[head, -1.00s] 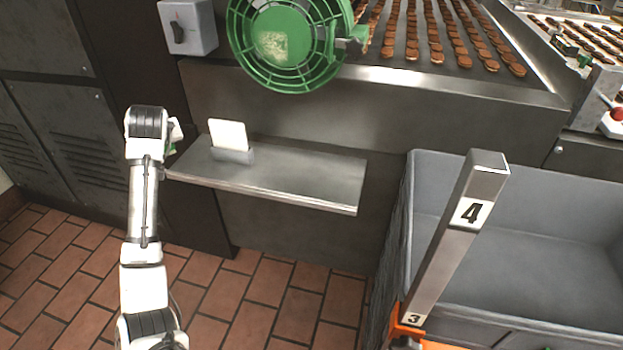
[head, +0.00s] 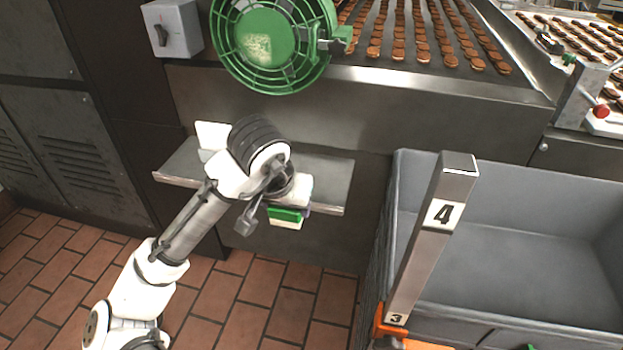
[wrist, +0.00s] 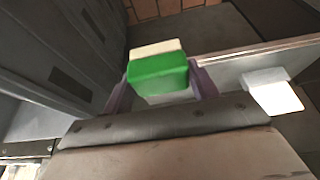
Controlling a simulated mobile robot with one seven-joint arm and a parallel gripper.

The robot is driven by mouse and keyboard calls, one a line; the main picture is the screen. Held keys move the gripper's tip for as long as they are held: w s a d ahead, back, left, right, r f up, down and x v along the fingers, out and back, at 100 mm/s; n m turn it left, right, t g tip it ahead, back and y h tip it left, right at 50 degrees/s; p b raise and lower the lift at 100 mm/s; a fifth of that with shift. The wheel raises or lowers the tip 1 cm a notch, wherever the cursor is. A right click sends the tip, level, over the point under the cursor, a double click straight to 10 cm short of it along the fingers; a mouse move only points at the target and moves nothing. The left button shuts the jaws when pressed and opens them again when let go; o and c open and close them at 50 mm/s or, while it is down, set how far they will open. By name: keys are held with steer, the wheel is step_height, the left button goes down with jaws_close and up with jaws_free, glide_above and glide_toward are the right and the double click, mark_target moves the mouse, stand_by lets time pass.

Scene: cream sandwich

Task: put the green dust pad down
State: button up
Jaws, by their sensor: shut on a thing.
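The green dust pad (head: 286,214) has a green layer over a cream layer. My gripper (head: 290,205) is shut on it, in front of the right half of the metal shelf (head: 330,180). In the wrist view the pad (wrist: 158,72) sits between the two fingers of my gripper (wrist: 160,85). The shelf (wrist: 260,58) runs along the right of that view. I see no contact between pad and shelf. My arm hides the middle of the shelf in the head view.
A green fan (head: 270,45) hangs above. A large grey bin (head: 500,230) and a metal post marked 4 (head: 432,235) stand to the right. The shelf's right end looks bare.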

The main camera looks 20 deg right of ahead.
steer(key=w+d+f+p, duration=0.1)
steer(key=w+d, duration=0.2)
steer(key=w, duration=0.2)
steer(key=w+d+p, duration=0.1)
steer(key=w+d, duration=0.3)
steer(key=w, duration=0.2)
steer(key=w+d+f+p, duration=0.1)
steer(key=w+d, duration=0.3)
steer(key=w, duration=0.1)
steer(key=shift+w+f, duration=0.25)
steer(key=shift+f, duration=0.05)
step_height(320, 180, down, 3)
steer(key=shift+r+p, duration=0.1)
steer(key=shift+p, duration=0.2)
steer(key=shift+w+d+f+p, duration=0.1)
steer(key=shift+f+p, duration=0.5)
steer(key=shift+c, duration=0.3)
steer(key=o, duration=0.9)
steer(key=shift+o, duration=0.2)
